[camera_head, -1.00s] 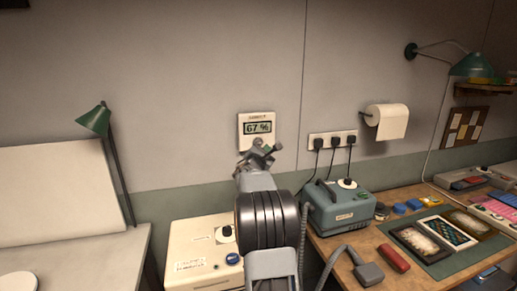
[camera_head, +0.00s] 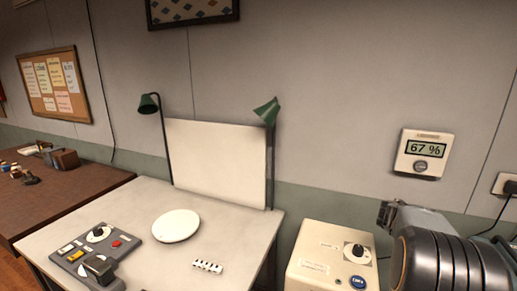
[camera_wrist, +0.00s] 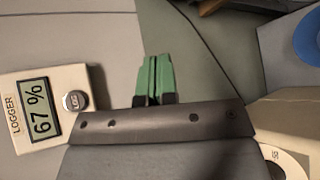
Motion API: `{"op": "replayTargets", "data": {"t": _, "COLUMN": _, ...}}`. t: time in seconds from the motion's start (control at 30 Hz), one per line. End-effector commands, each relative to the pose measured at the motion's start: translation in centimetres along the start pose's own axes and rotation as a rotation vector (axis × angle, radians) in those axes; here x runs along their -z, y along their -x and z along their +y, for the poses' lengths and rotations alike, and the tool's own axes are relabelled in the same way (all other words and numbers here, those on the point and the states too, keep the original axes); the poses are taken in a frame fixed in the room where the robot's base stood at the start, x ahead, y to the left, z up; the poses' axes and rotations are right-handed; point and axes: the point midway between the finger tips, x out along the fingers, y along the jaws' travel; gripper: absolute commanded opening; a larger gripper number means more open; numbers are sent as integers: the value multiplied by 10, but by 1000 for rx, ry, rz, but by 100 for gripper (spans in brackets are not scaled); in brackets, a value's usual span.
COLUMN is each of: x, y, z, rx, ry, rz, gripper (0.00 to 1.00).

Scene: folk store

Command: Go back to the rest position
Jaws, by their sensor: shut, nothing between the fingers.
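My gripper shows in the wrist view (camera_wrist: 154,80) with its two green-tipped fingers pressed together and nothing between them. In the head view, my gripper (camera_head: 385,212) is at the right, in front of the wall and below the logger. The white logger (camera_head: 421,154) hangs on the wall and reads 67 %, with a grey round knob under its display. It also shows at the left of the wrist view (camera_wrist: 45,108), turned on its side. My gripper is apart from it.
A cream box (camera_head: 325,262) with a black dial and blue button stands left of my arm. A pale table (camera_head: 215,195) holds a white round plate (camera_head: 176,225), a grey control panel (camera_head: 95,250) and a small white strip (camera_head: 207,266). Green lamps flank a white board (camera_head: 215,160).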

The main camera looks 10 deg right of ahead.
Motion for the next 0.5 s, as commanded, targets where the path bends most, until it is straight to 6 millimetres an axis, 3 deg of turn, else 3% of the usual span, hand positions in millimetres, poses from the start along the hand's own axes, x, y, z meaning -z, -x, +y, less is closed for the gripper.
{"op": "replayTargets", "data": {"t": 0.17, "x": 4, "y": 84, "z": -81, "rx": 351, "ry": -300, "rz": 62, "gripper": 0}}
{"op": "replayTargets", "data": {"t": 0.3, "x": 9, "y": 166, "z": -142, "rx": 636, "ry": -493, "rz": 123, "gripper": 0}}
{"op": "replayTargets", "data": {"t": 0.5, "x": 8, "y": 280, "z": -210, "rx": 986, "ry": -653, "rz": 236, "gripper": 0}}
